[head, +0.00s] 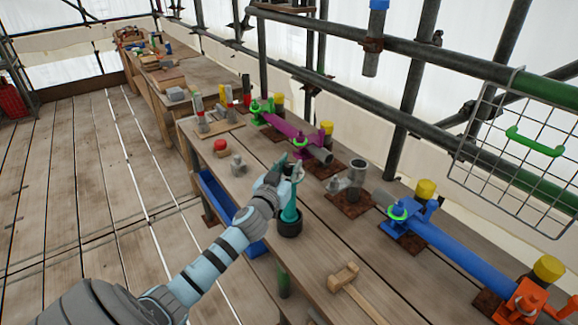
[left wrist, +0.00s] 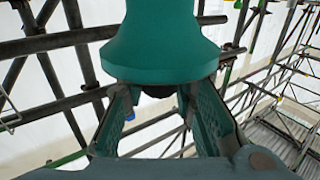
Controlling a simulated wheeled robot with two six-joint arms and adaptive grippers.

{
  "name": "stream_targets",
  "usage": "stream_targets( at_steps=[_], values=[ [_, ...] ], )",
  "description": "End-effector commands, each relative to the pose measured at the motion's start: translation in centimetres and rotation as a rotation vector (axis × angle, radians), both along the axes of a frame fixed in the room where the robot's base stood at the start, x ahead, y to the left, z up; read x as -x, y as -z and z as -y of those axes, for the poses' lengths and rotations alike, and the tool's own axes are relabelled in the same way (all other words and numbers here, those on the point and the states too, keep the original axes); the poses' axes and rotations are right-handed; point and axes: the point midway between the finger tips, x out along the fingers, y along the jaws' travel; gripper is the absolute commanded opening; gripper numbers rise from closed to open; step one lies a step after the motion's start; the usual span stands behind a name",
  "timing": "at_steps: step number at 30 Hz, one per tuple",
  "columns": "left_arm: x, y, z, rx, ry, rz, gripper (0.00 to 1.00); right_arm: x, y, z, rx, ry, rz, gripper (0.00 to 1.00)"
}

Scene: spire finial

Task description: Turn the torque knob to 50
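A teal tool (head: 290,211) stands upright in a black round cup (head: 289,228) on the workbench. My left gripper (head: 288,167) is at the upper end of this tool. In the left wrist view, the tool's flared teal body (left wrist: 160,45) fills the upper middle. The fingers (left wrist: 160,115) stand apart below it, with a clear gap between them and a small dark part of the tool near their tips. I see no firm grip on the tool. No torque scale or number can be read. My right gripper is not in view.
A wooden mallet (head: 345,280) lies on the bench in front. A blue clamped tube (head: 460,250) and a magenta one (head: 285,128) lie along the back. A grey cylinder (head: 356,178) stands on a rusty plate. Scaffold poles and a wire basket (head: 525,150) hang over the far side.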

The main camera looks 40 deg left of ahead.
Motion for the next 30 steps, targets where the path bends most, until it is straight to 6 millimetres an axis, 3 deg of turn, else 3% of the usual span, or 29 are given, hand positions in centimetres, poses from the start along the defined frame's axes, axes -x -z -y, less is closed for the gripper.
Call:
stream_targets(
  at_steps=[1,3,11,17,30],
  values=[
    [0.0,0.0,0.0,0.0,0.0,0.0,0.1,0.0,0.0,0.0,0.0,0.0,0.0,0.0],
    [0.0,0.0,0.0,0.0,0.0,0.0,0.0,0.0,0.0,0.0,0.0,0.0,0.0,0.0],
    [0.0,0.1,0.1,0.003,-0.019,0.002,0.0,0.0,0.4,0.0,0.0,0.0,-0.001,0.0],
    [0.0,0.3,0.1,0.003,-0.095,0.004,0.0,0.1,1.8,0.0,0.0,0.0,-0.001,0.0],
    [-0.1,0.8,0.1,0.011,-0.45,0.006,0.0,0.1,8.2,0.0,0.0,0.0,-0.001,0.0]
  ],
)
